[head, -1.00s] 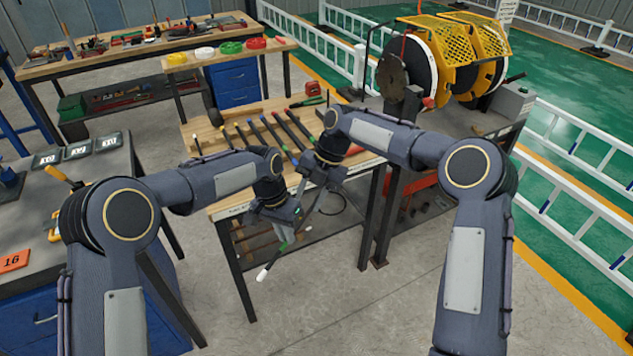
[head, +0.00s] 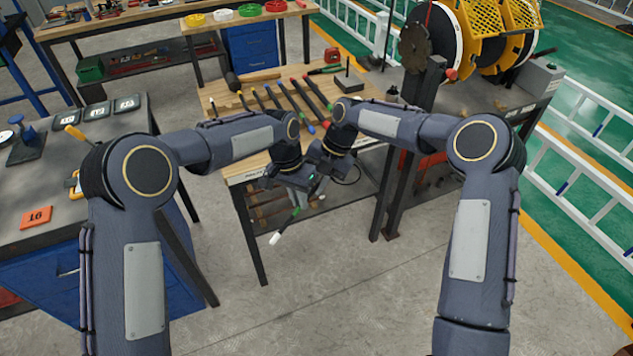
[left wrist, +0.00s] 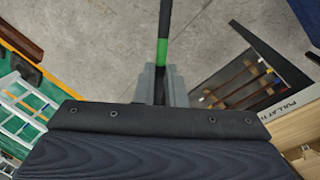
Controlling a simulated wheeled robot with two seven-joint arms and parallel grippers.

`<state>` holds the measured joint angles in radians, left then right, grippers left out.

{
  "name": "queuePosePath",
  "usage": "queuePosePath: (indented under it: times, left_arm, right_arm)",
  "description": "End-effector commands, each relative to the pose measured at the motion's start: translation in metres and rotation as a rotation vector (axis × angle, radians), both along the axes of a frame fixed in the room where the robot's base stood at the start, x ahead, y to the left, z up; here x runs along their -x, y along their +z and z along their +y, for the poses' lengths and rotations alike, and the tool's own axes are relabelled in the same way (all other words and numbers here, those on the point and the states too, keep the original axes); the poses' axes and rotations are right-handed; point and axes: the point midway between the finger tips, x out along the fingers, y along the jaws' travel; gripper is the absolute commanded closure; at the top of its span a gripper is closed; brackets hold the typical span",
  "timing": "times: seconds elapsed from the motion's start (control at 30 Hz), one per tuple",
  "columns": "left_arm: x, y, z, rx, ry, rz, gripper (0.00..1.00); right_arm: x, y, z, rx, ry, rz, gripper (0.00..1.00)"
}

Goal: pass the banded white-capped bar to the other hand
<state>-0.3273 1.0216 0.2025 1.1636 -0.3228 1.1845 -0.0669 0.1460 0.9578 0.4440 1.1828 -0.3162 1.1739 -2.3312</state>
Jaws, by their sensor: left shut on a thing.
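The banded white-capped bar hangs tilted in front of the wooden bench, its white cap (head: 274,239) low and to the left and its green band (head: 295,211) higher up. My left gripper (head: 300,192) is shut on the bar. In the left wrist view the dark bar (left wrist: 165,18) with its green band (left wrist: 163,52) stands between the fingers (left wrist: 161,85). My right gripper (head: 319,166) is close beside the left one, near the bar's upper part. The wrists and fingers overlap, so its jaws and any contact with the bar are unclear.
Several capped bars (head: 283,101) lie on the wooden bench (head: 213,98) just beyond the grippers. A dark bench with a reel (head: 440,45) stands to the right. A grey worktable (head: 60,190) is at the left. The floor in front is clear.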

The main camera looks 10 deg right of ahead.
Motion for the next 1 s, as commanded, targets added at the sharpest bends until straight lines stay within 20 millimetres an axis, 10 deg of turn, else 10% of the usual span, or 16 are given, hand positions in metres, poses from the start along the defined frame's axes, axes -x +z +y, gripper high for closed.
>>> queuePosePath:
  times: [0.2,0.4,0.77,1.0]
  left_arm:
    - [0.003,0.000,-0.003,0.005,-0.007,0.004,1.00]
    - [0.002,0.000,-0.003,0.003,-0.006,0.004,0.65]
    - [0.001,0.005,-0.001,0.003,-0.004,0.001,0.64]
    - [-0.005,0.046,0.004,0.005,-0.002,-0.002,0.64]
  right_arm:
    - [-0.001,0.002,0.003,-0.007,0.001,-0.006,1.00]
    - [-0.001,0.003,0.003,-0.007,0.001,-0.006,1.00]
    - [-0.001,0.002,0.002,-0.006,0.000,-0.005,1.00]
    - [-0.001,0.002,0.002,-0.005,0.001,-0.005,1.00]
